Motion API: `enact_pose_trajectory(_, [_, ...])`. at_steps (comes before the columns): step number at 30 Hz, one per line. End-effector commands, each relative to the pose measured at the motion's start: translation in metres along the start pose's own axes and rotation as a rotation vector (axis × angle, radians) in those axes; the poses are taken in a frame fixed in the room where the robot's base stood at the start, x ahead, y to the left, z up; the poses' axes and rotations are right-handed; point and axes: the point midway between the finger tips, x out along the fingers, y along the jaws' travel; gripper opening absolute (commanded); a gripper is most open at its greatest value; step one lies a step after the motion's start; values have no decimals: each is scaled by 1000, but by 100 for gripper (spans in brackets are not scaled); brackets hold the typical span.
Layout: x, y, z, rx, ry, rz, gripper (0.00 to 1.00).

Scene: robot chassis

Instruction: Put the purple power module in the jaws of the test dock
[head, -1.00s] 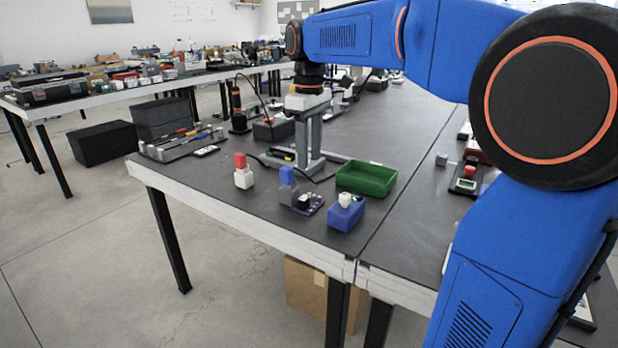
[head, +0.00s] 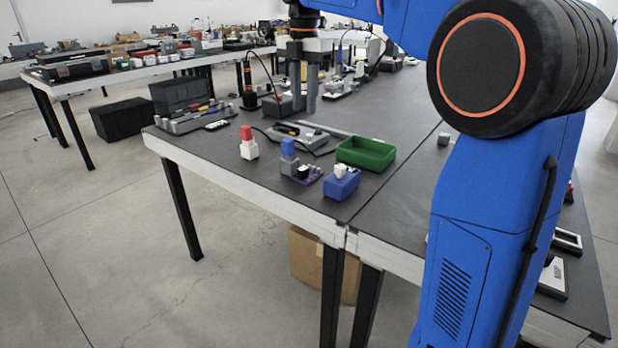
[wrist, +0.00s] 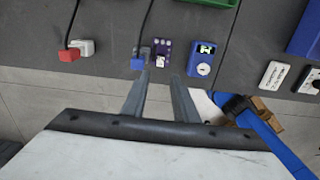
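The purple power module (head: 309,176) is a small purple board with dark and light parts, lying on the near table. It touches or sits close beside a grey block with a blue top (head: 288,160). In the wrist view the module (wrist: 162,52) is just beyond the fingertips, between the blue-topped block (wrist: 138,63) and a blue box (wrist: 204,60). My gripper (head: 303,108) is open and empty, pointing down above the table, behind the module in the head view. Its two fingers (wrist: 160,78) are apart in the wrist view. I cannot tell for sure which thing is the test dock.
The blue box with a white top piece (head: 341,184) stands right of the module. A red-topped white block (head: 249,144) stands to the left. A green tray (head: 365,153) and a grey fixture (head: 302,140) lie behind. Bare tabletop lies left of the red-topped block.

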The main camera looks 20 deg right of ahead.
Motion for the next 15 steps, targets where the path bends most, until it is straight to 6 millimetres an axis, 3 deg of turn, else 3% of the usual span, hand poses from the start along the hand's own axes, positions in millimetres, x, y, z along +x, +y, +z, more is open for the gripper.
enact_pose_trajectory(5, [15,0,0,-18,1,-3,27])
enact_pose_trajectory(15, [74,0,-1,-15,1,-2,27])
